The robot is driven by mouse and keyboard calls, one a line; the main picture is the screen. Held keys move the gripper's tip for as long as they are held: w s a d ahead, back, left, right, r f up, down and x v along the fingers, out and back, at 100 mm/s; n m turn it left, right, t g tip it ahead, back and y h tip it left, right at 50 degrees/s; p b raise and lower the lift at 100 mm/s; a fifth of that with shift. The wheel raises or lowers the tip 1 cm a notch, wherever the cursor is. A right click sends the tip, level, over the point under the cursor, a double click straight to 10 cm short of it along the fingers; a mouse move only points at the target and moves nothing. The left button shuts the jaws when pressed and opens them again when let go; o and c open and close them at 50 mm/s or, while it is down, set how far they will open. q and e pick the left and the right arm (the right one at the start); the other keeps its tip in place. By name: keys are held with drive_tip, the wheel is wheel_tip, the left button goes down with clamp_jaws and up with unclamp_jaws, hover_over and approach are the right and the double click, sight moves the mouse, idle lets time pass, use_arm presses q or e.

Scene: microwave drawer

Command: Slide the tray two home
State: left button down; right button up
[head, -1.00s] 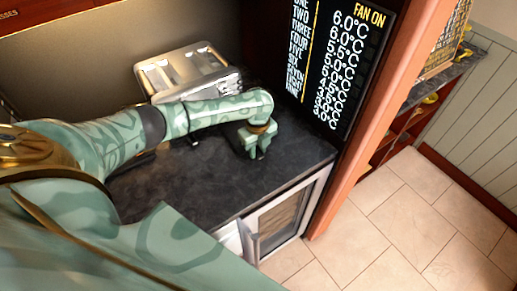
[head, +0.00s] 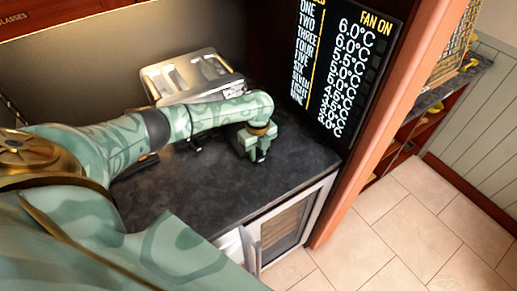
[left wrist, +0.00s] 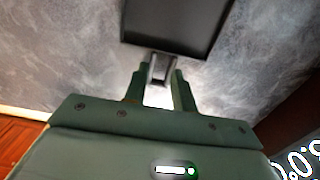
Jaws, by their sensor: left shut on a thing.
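My left gripper (head: 258,155) is low over the dark stone counter (head: 190,195), reaching in from the left with its fingers pointing down. In the left wrist view its two fingers (left wrist: 160,90) are shut on a small grey tab at the near edge of a dark flat rectangular piece (left wrist: 178,25), which looks like a tray. The piece's far end is cut off by the picture's top edge. In the head view I cannot make it out; my arm and gripper may hide it. No number shows on it. My right gripper is not in view.
A slotted silver appliance (head: 190,75) stands at the back of the counter behind my forearm. A black display board (head: 340,60) listing numbers and temperatures stands to the right. A glass-fronted cabinet (head: 288,225) is below the counter's front edge. Open tiled floor (head: 400,220) lies at right.

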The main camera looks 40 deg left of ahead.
use_arm(q)
drive_tip(key=shift+w+a+b, duration=0.2)
drive_tip(key=shift+w+a, duration=0.05)
drive_tip(key=shift+a, duration=0.3)
drive_tip(key=shift+w+a+b, duration=0.2)
drive_tip(key=shift+a, duration=0.3)
drive_tip(key=shift+w+a+b, duration=0.25)
drive_tip(key=shift+a+b, duration=0.1)
drive_tip(key=shift+a, duration=0.3)
drive_tip(key=shift+w+a+b, duration=0.25)
drive_tip(key=shift+a+b, duration=0.1)
drive_tip(key=shift+a, duration=0.25)
drive_tip(key=shift+a, duration=0.1)
drive_tip(key=shift+w+a, duration=0.1)
drive_tip(key=shift+a, duration=0.2)
drive_tip(key=c, duration=1.1)
unclamp_jaws()
drive_tip(key=shift+a, duration=0.1)
drive_tip(key=shift+o, duration=0.2)
